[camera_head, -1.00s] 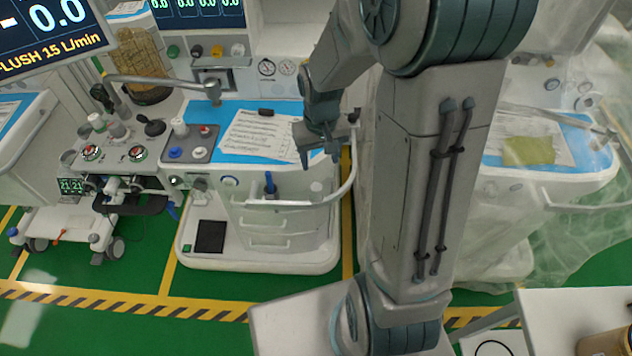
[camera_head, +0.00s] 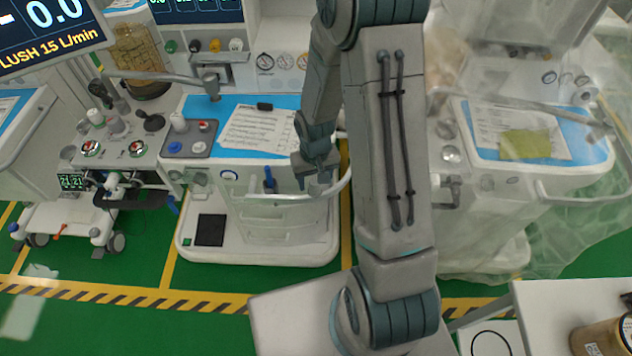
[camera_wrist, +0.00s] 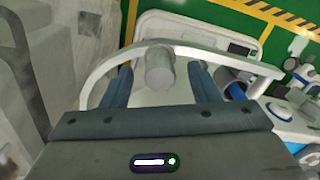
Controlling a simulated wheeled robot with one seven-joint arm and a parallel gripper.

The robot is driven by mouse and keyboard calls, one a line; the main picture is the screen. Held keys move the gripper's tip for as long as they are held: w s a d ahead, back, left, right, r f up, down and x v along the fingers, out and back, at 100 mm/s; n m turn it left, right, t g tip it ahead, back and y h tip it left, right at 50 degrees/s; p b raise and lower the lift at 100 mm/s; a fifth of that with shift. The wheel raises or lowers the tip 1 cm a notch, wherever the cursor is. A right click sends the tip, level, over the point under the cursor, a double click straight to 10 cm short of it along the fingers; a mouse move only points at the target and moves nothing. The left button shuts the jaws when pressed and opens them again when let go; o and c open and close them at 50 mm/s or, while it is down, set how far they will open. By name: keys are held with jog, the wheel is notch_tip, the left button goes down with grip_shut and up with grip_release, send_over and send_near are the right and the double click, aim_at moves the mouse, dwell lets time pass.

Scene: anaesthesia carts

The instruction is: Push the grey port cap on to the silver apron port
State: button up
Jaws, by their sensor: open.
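The grey port cap (camera_wrist: 160,70) shows in the wrist view as a short grey cylinder at the apron of the middle cart, inside the curved white rail. My gripper (camera_head: 313,183) is open, with one finger on each side of the cap and a visible gap to both; it holds nothing. In the head view my gripper is at the right front corner of the cart and hides the cap. I cannot make out the silver apron port separately; it may be behind the cap. How far the cap is seated cannot be told.
The white rail (camera_wrist: 97,75) curves close around my fingers. A blue fitting (camera_head: 269,181) stands on the apron left of my gripper, also seen in the wrist view (camera_wrist: 236,91). A plastic-draped cart (camera_head: 490,215) stands to the right. Green floor lies in front.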

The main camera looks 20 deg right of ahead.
jog(key=shift+f, duration=1.05)
jog(key=c, duration=1)
jog(key=shift+c, duration=0.2)
jog(key=shift+r, duration=0.15)
